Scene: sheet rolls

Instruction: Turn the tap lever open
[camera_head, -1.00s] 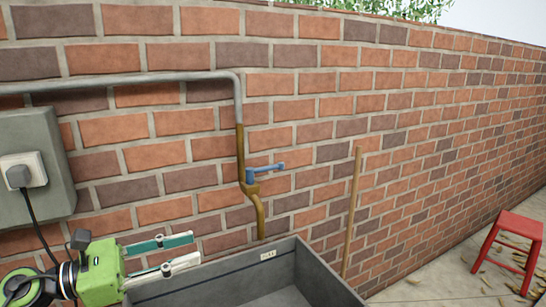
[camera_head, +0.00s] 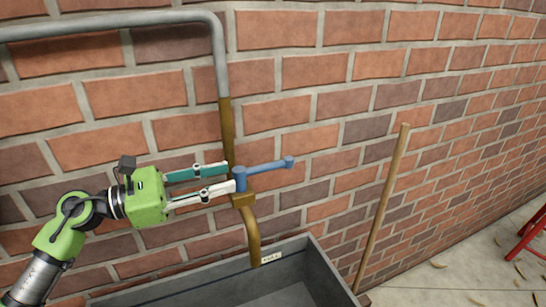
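The tap (camera_head: 251,225) is a brass spout on a pipe against the brick wall, in the middle of the head view. Its blue lever (camera_head: 268,167) points to the right and slightly up from a blue hub on the tap. My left gripper (camera_head: 230,178) comes in from the left with its two fingers apart. The fingertips are close to the left side of the blue hub. I cannot tell whether they touch it. Nothing shows between the fingers. My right gripper is not in view.
A grey sink (camera_head: 290,272) stands below the tap. A wooden pole (camera_head: 383,205) leans on the wall to the right. A grey pipe (camera_head: 120,22) runs along the wall above my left arm. A red stool (camera_head: 530,235) is at the far right, on floor with scattered leaves.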

